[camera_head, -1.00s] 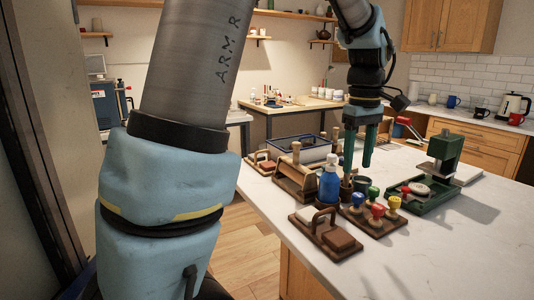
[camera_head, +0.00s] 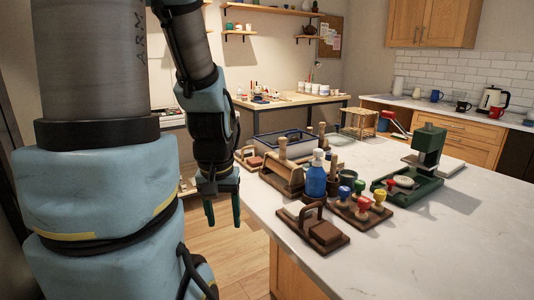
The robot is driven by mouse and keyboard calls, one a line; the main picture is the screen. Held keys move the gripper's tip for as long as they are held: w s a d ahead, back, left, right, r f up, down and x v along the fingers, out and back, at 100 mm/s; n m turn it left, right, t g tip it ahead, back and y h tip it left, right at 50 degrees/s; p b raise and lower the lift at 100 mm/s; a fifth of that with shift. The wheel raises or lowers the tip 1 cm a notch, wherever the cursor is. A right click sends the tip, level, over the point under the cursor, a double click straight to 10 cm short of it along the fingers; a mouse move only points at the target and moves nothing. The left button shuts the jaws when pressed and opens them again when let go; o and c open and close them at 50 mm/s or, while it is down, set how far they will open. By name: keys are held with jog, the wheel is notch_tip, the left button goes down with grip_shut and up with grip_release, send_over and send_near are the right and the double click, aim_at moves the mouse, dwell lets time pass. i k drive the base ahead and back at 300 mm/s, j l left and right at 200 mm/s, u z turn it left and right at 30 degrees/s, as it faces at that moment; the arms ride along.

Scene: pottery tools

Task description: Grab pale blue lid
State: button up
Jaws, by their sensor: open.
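A blue bottle (camera_head: 316,180) stands upright near the front edge of the counter. Its pale cap (camera_head: 318,155) is on top; I cannot tell whether it is the pale blue lid. No other pale blue lid can be made out for sure. My gripper (camera_head: 222,205) is open and points down, with nothing between its green fingers. It hangs over the floor, off the left edge of the counter and left of the bottle.
On the counter (camera_head: 420,245) stand a blue-rimmed tray (camera_head: 290,145), a wooden holder (camera_head: 281,178), a handled block set (camera_head: 313,229), several coloured-knob stamps (camera_head: 364,204) and a green press (camera_head: 429,148). The counter's front right is clear.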

aim_at(305, 168)
jog(key=i+u, duration=0.35)
jog(key=i, duration=1.55)
jog(key=i+j+z, duration=0.1)
jog(key=i, duration=0.65)
jog(key=i+z, duration=0.45)
jog(key=i+j+z, duration=0.2)
jog(key=z, duration=0.25)
jog(key=i+j+z, duration=0.25)
jog(key=z, duration=0.2)
jog(key=i+j+z, duration=0.25)
jog(key=j+z, duration=0.2)
jog(key=i+j+z, duration=0.15)
jog(key=j+z, duration=0.3)
jog(key=i+j+z, duration=0.1)
jog(key=j+z, duration=0.35)
jog(key=i+l, duration=0.3)
jog(key=l, duration=0.2)
jog(key=z, duration=0.05)
